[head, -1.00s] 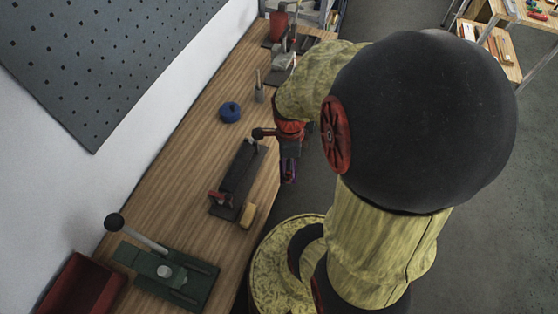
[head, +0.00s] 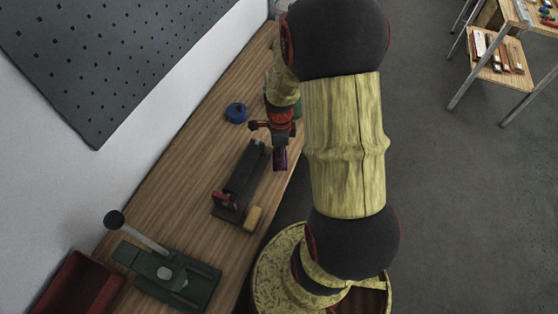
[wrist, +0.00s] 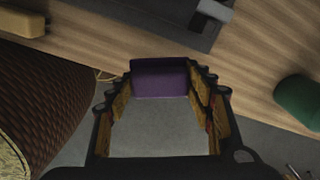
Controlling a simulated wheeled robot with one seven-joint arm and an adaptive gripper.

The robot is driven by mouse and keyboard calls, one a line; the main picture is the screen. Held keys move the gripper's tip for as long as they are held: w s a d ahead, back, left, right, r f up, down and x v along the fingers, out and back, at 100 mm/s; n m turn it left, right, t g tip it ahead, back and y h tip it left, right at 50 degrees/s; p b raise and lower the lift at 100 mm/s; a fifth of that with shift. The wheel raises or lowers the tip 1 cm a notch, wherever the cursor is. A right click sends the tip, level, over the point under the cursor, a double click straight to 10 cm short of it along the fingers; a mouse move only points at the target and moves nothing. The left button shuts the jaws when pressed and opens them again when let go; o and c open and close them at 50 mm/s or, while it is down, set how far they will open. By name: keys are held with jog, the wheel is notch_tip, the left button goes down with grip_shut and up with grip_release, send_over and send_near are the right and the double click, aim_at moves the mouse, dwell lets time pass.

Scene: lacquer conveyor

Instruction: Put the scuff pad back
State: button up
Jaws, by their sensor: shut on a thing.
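A purple block, which I take to be the scuff pad (wrist: 160,79), is between the fingertips of my gripper (wrist: 160,90) in the wrist view. My gripper (head: 280,158) is shut on it. In the head view only a narrow purple strip (head: 285,160) of it shows, near the bench's front edge. Grey floor shows behind the gripper in the wrist view. A long dark fixture (head: 243,180) lies on the bench to the left of and below the gripper, apart from it. A yellow block (head: 253,218) sits beside the fixture's near end.
The wooden bench (head: 180,187) runs along the wall. A blue round item (head: 236,112) and a green cylinder (wrist: 298,100) stand near the gripper. A green lever tool (head: 165,272) and a red bin (head: 82,285) are at the near end. Shelves (head: 500,70) stand at upper right.

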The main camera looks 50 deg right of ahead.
jog(key=shift+w+d+f, duration=0.1)
jog(key=shift+w+f, duration=0.15)
jog(key=shift+f, duration=0.15)
jog(key=shift+w+f+b, duration=0.1)
jog(key=shift+f+b, duration=0.35)
jog(key=shift+f, duration=1.15)
jog(key=shift+f, duration=0.1)
jog(key=o, duration=1)
jog(key=shift+o, duration=0.2)
notch_tip(320, 180, up, 12)
jog(key=shift+p, duration=1.1)
jog(key=a+r+n+t, duration=0.3)
jog(key=a+r+n, duration=1)
jog(key=r+n, duration=0.15)
jog(key=s+a+r+n+t, duration=0.2)
jog(key=s+a+r+n, duration=0.5)
jog(key=n, duration=0.5)
jog(key=a+r, duration=0.1)
jog(key=a, duration=0.1)
jog(key=shift+s+a+t, duration=0.3)
jog(key=shift+s, duration=0.05)
